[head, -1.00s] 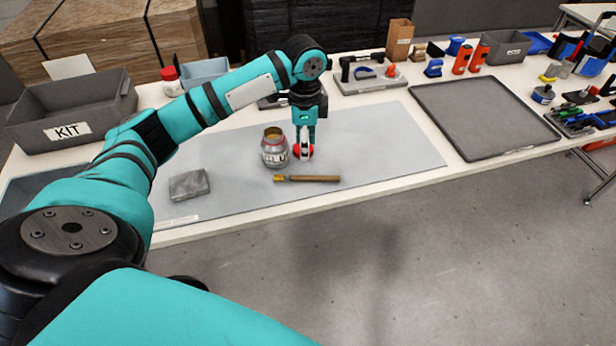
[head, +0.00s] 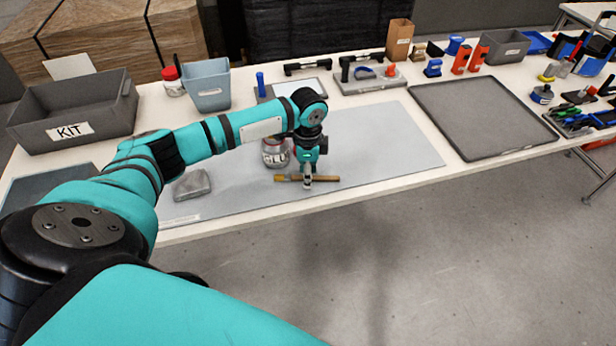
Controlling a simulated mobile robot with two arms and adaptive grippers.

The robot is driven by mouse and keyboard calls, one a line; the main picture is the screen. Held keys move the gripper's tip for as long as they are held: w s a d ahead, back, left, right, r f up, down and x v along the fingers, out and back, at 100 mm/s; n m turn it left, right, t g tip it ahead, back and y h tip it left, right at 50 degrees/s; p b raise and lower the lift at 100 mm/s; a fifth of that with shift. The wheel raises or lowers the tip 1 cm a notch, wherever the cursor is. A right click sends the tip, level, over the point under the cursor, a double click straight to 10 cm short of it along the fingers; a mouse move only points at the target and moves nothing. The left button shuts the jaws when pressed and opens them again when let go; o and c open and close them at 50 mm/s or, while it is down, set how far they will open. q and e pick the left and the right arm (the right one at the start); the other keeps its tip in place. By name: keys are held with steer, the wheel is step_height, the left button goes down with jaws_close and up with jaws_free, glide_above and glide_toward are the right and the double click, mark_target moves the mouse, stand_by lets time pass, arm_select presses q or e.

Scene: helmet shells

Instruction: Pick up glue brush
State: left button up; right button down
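The glue brush (head: 326,179) lies flat on the grey mat, its wooden handle to the right and its yellowish tip to the left. My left gripper (head: 308,183) points down over the middle of the handle, with its fingertips at the wood. The fingers look narrow from here, and I cannot tell whether they are closed on the handle. The glue jar (head: 275,155) stands upright just behind the brush's left end. My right gripper is not in view.
A grey block (head: 191,185) lies on the mat (head: 390,150) to the left. A grey KIT bin (head: 105,118) and a blue-grey bin (head: 208,90) stand at the back left. A dark tray (head: 482,115) lies to the right. The mat right of the brush is clear.

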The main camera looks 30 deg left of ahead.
arm_select(q)
jaws_close()
steer(key=shift+r, duration=0.2)
steer(key=shift+r, duration=0.65)
steer(key=shift+s+d+r+b, duration=0.1)
steer(key=shift+s+r+b, duration=0.1)
steer(key=shift+r, duration=0.3)
steer(key=shift+s+r+b, duration=0.1)
steer(key=shift+r+b, duration=0.05)
steer(key=shift+r, duration=0.3)
steer(key=s+d+r+b, duration=0.1)
steer(key=s+d, duration=0.2)
steer(key=s, duration=0.4)
steer(key=s+d+r, duration=0.1)
steer(key=s+d, duration=0.2)
steer(key=s, duration=0.4)
steer(key=d+r+n, duration=0.7)
steer(key=n, duration=0.4)
steer(key=shift+s+r, duration=0.2)
steer(key=shift+r, duration=0.05)
